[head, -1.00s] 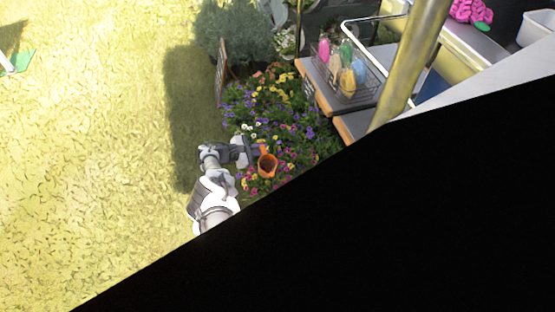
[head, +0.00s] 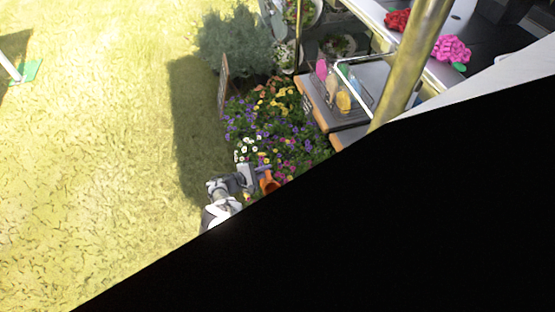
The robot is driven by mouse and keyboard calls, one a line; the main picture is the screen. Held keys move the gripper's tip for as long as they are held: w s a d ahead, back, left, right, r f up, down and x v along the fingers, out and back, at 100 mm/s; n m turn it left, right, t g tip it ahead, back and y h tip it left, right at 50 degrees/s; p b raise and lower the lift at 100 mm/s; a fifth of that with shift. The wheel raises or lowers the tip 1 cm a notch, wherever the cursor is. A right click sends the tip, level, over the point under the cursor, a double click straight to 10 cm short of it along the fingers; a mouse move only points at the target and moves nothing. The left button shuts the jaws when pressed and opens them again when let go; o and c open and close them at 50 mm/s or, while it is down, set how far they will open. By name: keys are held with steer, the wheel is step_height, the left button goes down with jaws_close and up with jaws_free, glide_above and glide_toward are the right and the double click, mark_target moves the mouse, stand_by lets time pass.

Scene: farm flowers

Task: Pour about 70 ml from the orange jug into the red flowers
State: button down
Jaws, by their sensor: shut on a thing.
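The orange jug (head: 268,182) shows in the head view near the edge of the black area, which hides its lower part. My gripper (head: 257,178) is shut on its left side and holds it over or beside the flower bed. The height above the plants and any liquid inside cannot be made out. Orange-red blooms (head: 268,88) also show at the far end of the bed.
The mixed flower bed (head: 290,150) has purple, white, yellow and pink blooms. A pink flower cluster (head: 452,48) lies on the counter (head: 480,20). A metal post (head: 412,65) and a wire basket of bottles (head: 345,92) stand nearby. Grass on the left is open.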

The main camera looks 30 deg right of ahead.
steer(key=shift+s+a+f+m, duration=0.1)
steer(key=shift+s+f+m, duration=0.2)
steer(key=shift+f+m, duration=0.15)
steer(key=shift+r, duration=0.1)
steer(key=shift+s+a+m+t+h, duration=0.1)
steer(key=shift+s+m+t+h, duration=0.3)
steer(key=shift+m, duration=0.05)
stand_by(1.1)
steer(key=shift+s+a+m, duration=0.15)
steer(key=shift+s+m, duration=0.4)
steer(key=shift+m, duration=0.15)
stand_by(1.1)
